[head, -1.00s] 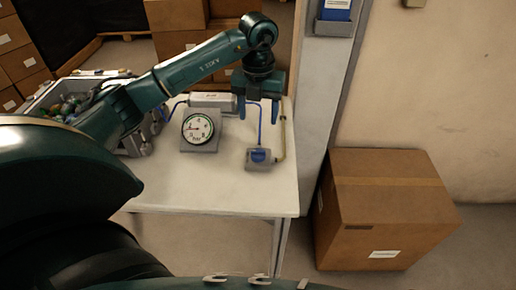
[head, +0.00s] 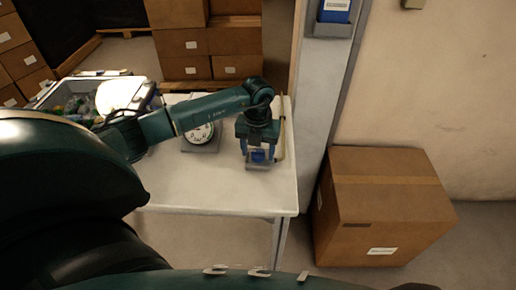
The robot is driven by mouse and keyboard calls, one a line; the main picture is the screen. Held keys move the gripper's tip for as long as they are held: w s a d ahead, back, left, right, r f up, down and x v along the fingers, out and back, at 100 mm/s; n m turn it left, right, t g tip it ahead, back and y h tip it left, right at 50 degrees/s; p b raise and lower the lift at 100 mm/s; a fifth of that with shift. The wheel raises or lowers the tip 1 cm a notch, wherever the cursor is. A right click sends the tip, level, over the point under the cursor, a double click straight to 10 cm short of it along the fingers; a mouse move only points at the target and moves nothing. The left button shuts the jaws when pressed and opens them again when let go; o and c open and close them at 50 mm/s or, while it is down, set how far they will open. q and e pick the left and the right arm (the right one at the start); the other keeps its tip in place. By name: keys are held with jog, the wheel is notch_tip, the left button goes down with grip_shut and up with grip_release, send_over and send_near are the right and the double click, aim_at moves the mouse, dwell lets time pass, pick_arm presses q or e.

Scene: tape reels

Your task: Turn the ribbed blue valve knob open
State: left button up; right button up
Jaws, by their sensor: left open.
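The blue valve knob (head: 259,155) sits on a small grey base (head: 258,166) near the right side of the white table (head: 225,190). My left gripper (head: 257,153) points down over it, with its open fingers to either side of the knob as seen from here. I cannot tell whether the fingers touch it. The gripper and arm hide part of the knob and the pipes behind it. A round white gauge (head: 201,134) stands left of the knob, its upper part hidden by my arm. My right gripper is not in view.
A crate of mixed items (head: 80,100) stands at the table's left. A large cardboard box (head: 375,210) is on the floor to the right, past a grey post (head: 315,100). Stacked boxes (head: 200,45) are behind. The table's front is clear.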

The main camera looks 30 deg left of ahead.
pick_arm(q)
jog(key=shift+c, duration=0.3)
jog(key=c, duration=0.9)
